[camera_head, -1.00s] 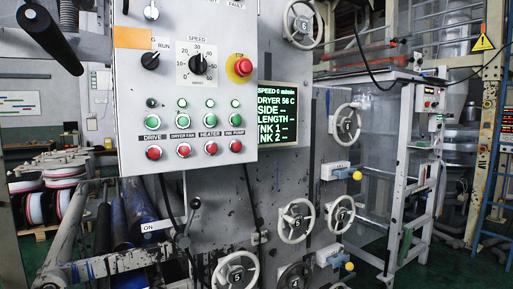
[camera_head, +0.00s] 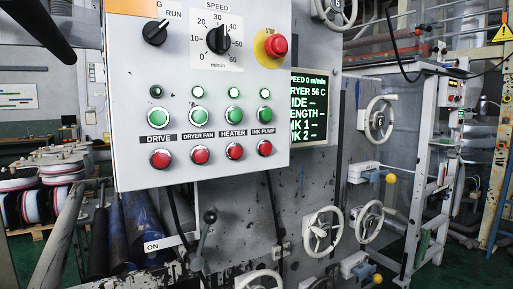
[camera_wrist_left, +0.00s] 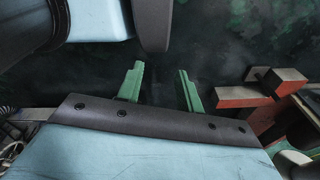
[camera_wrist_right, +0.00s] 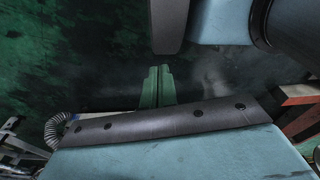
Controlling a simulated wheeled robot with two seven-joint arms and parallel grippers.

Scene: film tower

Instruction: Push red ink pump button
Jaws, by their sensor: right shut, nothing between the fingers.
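The red INK PUMP button (camera_head: 264,148) is at the right end of the bottom row on the light grey control panel (camera_head: 130,100), under its label. A green button (camera_head: 264,116) sits above it. Neither gripper shows in the head view. In the left wrist view my left gripper (camera_wrist_left: 158,85) has its green fingers apart, with nothing between them. In the right wrist view my right gripper (camera_wrist_right: 158,80) has its green fingers together, empty, over a dark green floor. Both are away from the panel.
A red stop knob (camera_head: 276,46) and the black speed dial (camera_head: 218,40) sit higher on the panel. A display (camera_head: 310,105) is right of it. A lever (camera_head: 205,225) and handwheels (camera_head: 322,230) stand out below. Orange-red blocks (camera_wrist_left: 245,95) lie near my left gripper.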

